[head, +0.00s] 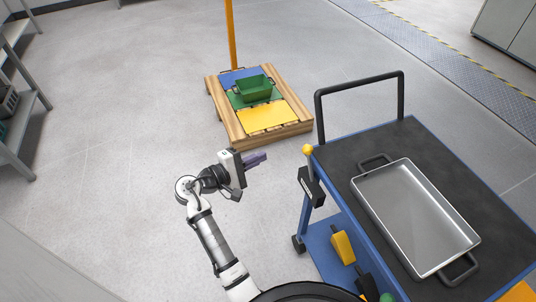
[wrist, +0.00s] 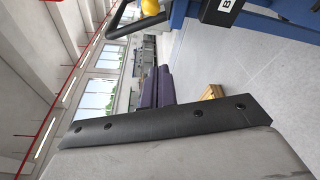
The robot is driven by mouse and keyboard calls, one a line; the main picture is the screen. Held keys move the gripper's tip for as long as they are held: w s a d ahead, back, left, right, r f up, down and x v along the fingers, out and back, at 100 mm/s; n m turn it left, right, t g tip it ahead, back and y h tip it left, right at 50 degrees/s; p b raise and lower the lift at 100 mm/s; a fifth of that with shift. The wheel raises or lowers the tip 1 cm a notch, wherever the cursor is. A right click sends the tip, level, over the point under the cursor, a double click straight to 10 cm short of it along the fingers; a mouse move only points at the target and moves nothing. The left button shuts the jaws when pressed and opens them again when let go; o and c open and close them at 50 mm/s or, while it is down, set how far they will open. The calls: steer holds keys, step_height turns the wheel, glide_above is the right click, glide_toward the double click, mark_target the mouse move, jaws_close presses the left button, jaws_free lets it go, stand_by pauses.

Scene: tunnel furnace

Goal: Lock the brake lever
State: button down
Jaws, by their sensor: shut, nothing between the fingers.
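In the wrist view, the yellow knob (wrist: 152,7) is at the top edge, cut off, and the black plate (wrist: 222,10) shows a letter "B". My gripper (head: 262,157) is left of the knob, apart from it, with its purple fingers together and empty. The fingers also show in the wrist view (wrist: 158,88). The lever's shaft is hard to make out.
A yellow item (head: 343,247) is on the lower shelf. A wooden pallet (head: 215,110) bears coloured panels and a green bin (head: 254,90).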

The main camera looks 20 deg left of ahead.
mark_target(310, 164)
steer(key=w+d+p, duration=0.3)
steer(key=w+d, duration=0.3)
steer(key=d, duration=0.2)
steer(key=shift+r, duration=0.3)
steer(key=shift+d, duration=0.1)
